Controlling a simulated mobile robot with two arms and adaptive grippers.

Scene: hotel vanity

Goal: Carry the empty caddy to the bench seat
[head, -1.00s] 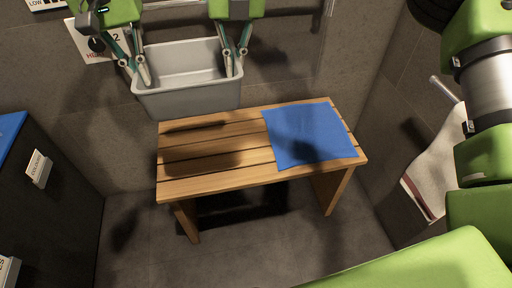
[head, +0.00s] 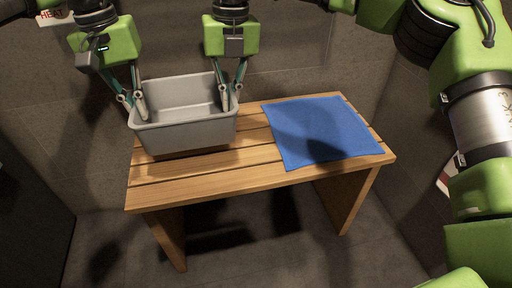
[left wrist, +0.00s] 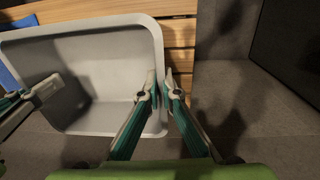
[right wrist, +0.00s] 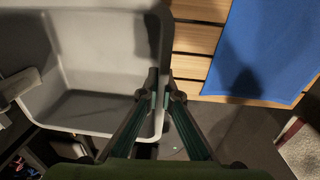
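The empty grey caddy (head: 184,134) is at the left part of the wooden bench seat (head: 160,193) in the head view. It looks level, with a shadow below it; I cannot tell whether it touches the slats. My left gripper (head: 136,112) is shut on its left wall, one finger inside and one outside. My right gripper (head: 230,98) is shut on its right wall the same way. The wrist views show the caddy's bare inside, in the left wrist view (left wrist: 100,62) and in the right wrist view (right wrist: 100,62).
A blue cloth (head: 322,130) lies flat on the right part of the bench, close to the caddy's right side. Bare slats show in front of the caddy. A dark wall stands close behind the bench.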

